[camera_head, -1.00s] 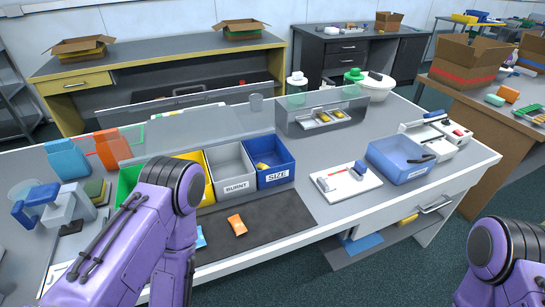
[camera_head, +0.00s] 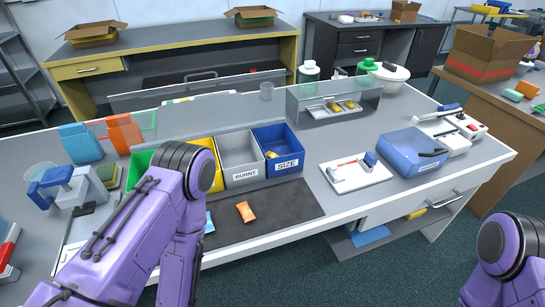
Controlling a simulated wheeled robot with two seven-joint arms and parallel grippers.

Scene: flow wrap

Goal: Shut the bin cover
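A row of bins stands on the bench: green (camera_head: 140,163), yellow (camera_head: 204,150), grey marked BURNT (camera_head: 240,160) and blue marked SIZE (camera_head: 277,150). Behind them a clear panel (camera_head: 190,105) with a dark handle (camera_head: 200,75) along its top stands raised; it looks like the bin cover, open. The bin tops are uncovered. My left arm comes in from the lower left and hides part of the green and yellow bins; its gripper is out of view. Only a part of my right arm shows at the lower right, its gripper out of view.
An orange packet (camera_head: 245,212) lies on a dark mat (camera_head: 275,207) before the bins. A clear-fronted stand (camera_head: 335,104), a white sealer (camera_head: 355,173) and a translucent blue box (camera_head: 412,152) stand to the right. Orange and blue holders (camera_head: 124,132) are at the left.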

